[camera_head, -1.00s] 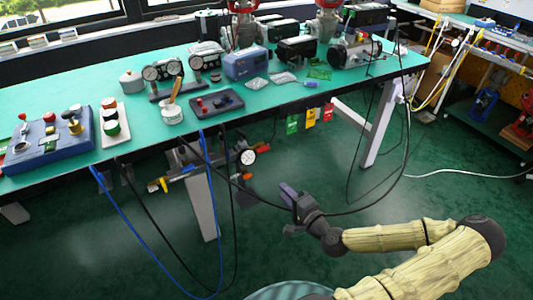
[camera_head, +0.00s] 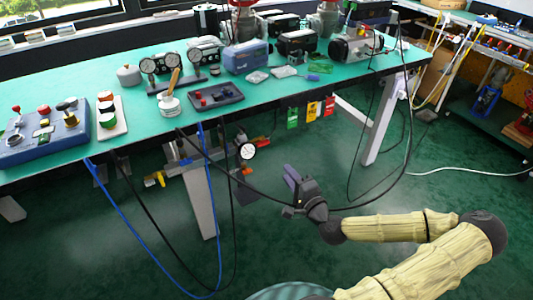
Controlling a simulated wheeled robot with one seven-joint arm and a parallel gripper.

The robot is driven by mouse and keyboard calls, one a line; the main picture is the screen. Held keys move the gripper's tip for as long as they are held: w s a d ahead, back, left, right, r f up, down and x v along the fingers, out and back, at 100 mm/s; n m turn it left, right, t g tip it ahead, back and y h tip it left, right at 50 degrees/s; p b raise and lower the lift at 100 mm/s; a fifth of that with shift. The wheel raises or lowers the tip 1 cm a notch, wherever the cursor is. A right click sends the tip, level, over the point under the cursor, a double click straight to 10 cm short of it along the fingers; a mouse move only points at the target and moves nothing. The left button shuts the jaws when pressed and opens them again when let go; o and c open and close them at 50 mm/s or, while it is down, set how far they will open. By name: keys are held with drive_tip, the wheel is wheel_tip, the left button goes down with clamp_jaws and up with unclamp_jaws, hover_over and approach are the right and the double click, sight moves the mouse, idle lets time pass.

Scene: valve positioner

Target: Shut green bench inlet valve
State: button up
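Under the bench's front edge hangs a pipe assembly with a round white gauge (camera_head: 248,151), a yellow handle (camera_head: 154,180), a red handle (camera_head: 262,140) and an orange part (camera_head: 240,174). I cannot make out a green valve handle on it. Green, yellow and red tags hang to its right; the green tag (camera_head: 293,117) is the leftmost. My gripper (camera_head: 291,179) is in front of and below the bench, right of the gauge and apart from the pipes. Its fingers point up and left. They are small and overlap, so their opening is unclear. Nothing shows held.
The green-topped bench (camera_head: 70,92) carries instruments, a blue control box (camera_head: 43,135) and a grey-blue unit (camera_head: 246,56). Black hoses and a blue hose (camera_head: 130,230) hang in front; one black hose passes behind my gripper. A bench leg (camera_head: 200,205) stands below the pipes.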

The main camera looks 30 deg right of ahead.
drive_tip(key=w+b, duration=0.2)
drive_tip(key=b, duration=0.5)
approach(263, 143)
drive_tip(key=w, duration=0.7)
drive_tip(key=shift+w+f, duration=0.25)
drive_tip(key=shift+w, duration=0.15)
clamp_jaws()
